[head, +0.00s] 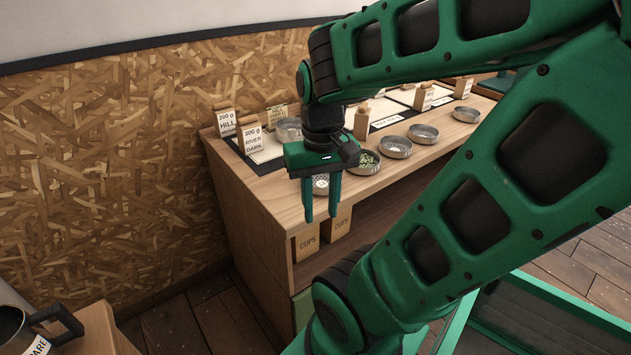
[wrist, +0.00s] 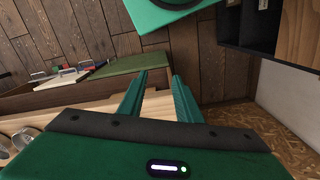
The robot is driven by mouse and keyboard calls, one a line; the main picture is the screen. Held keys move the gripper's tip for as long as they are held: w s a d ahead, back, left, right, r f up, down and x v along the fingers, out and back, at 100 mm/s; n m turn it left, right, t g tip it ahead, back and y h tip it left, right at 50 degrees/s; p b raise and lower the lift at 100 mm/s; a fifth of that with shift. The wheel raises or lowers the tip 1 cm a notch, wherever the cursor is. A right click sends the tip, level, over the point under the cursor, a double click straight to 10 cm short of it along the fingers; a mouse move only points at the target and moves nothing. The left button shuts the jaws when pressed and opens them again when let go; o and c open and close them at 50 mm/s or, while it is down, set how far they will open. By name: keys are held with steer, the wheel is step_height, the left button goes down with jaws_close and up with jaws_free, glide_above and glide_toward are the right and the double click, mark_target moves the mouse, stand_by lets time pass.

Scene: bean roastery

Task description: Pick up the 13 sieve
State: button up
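Several round metal dishes that look like sieves stand in a row on the wooden counter (head: 285,190). One (head: 365,162) holds greenish beans, and others stand to its right (head: 396,147), (head: 423,133), (head: 466,114). A smaller one (head: 320,184) with pale contents shows partly behind my gripper. I can read no number on any, so I cannot tell which is the 13 sieve. My gripper (head: 321,217) points down in front of the counter's near left end. Its fingers are apart with nothing between them; they also show in the wrist view (wrist: 159,75).
Labelled paper bags (head: 226,122) (head: 251,135) stand at the counter's back left. Bags marked CUPS (head: 307,243) are on the shelf below. A chipboard wall (head: 120,160) rises at left. A dark mug (head: 14,328) sits at lower left.

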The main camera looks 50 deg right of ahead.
steer(key=shift+o, duration=0.6)
steer(key=o, duration=1.1)
steer(key=shift+s+d+r+m, duration=0.25)
steer(key=shift+r+m, duration=0.15)
steer(key=shift+r, duration=0.2)
steer(key=shift+c, duration=0.2)
steer(key=o, duration=0.5)
steer(key=shift+w+d+r+m, duration=0.3)
steer(key=shift+w+d+m, duration=0.2)
steer(key=shift+w+m, duration=0.2)
steer(key=shift+o, duration=0.4)
steer(key=w+d+r+m, duration=0.2)
steer(key=w+d+m, duration=0.4)
steer(key=shift+w+d+m, duration=0.15)
steer(key=shift+w+m, duration=0.05)
steer(key=shift+m, duration=0.2)
steer(key=r+m, duration=0.1)
steer(key=m, duration=0.7)
glide_above(321, 184)
steer(key=shift+f, duration=5.4)
